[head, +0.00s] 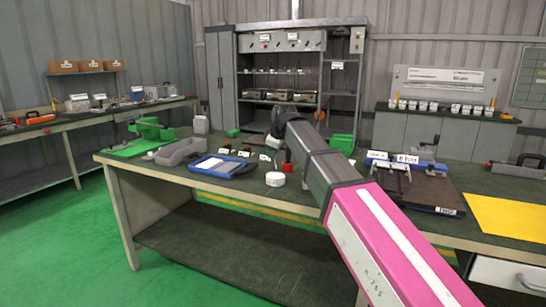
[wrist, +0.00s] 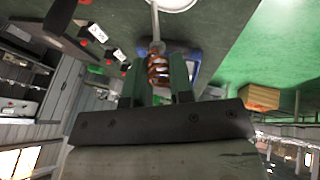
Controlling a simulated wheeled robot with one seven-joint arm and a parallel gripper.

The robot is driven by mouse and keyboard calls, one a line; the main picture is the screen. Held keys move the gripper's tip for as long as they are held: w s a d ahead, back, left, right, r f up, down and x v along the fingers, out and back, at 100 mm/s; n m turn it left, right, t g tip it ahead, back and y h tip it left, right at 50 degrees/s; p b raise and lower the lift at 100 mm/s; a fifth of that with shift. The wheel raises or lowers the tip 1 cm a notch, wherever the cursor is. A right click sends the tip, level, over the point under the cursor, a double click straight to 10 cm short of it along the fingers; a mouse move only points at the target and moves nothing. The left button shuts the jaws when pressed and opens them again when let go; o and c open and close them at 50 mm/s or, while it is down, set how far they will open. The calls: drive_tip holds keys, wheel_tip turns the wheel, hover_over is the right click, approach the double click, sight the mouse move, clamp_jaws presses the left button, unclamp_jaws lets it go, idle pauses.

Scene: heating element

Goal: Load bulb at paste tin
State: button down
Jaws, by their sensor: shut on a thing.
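A round white tin (head: 275,179), which I take to be the paste tin, stands near the front edge of the workbench. A round white rim (wrist: 172,4) at the top edge of the wrist view appears to be the same tin, mostly cut off. My gripper (wrist: 158,68) is shut on the bulb (wrist: 156,30), a slim grey rod with a copper-brown coil (wrist: 157,70) between the green fingers. The rod's far end points towards the white rim; I cannot tell whether they touch. In the head view my arm hides the held bulb.
The workbench (head: 225,182) carries a blue tray (head: 222,167), a grey bin (head: 180,152), several small label cards (head: 243,154) and a red block (head: 287,168) near the tin. A dark board (head: 425,190) with a fixture and a yellow mat (head: 510,220) lie to the right.

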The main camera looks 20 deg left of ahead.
drive_tip(key=shift+r, duration=2.25)
